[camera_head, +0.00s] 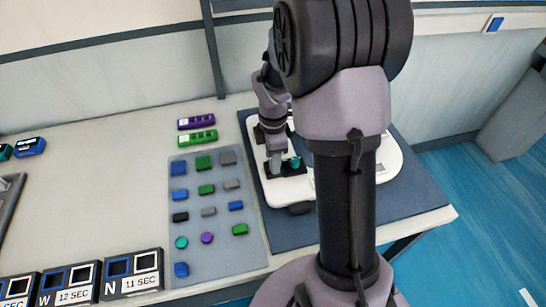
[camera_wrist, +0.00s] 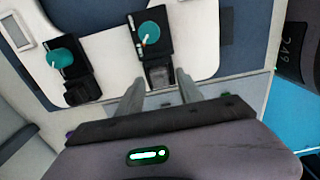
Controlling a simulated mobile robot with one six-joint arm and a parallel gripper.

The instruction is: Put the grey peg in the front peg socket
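In the wrist view, my gripper (camera_wrist: 160,78) has its two grey fingers spread apart. A grey block (camera_wrist: 159,76), which looks like the grey peg, sits between and just beyond the fingertips, in the end of a black fixture (camera_wrist: 151,50) with a teal knob. A gap shows on both sides of it; how deep it sits I cannot tell. A second black socket (camera_wrist: 78,94) lies to the left, beside another teal knob (camera_wrist: 61,58). In the head view my gripper (camera_head: 276,168) is low over the white toilet seat part (camera_head: 388,163); its fingers are hard to make out.
A grey board (camera_head: 220,255) with several coloured blocks lies left of the dark blue mat (camera_head: 290,232). Purple (camera_head: 197,122) and green (camera_head: 197,137) timers lie behind it. Labelled boxes (camera_head: 132,273) stand at the front left. The table's middle left is clear.

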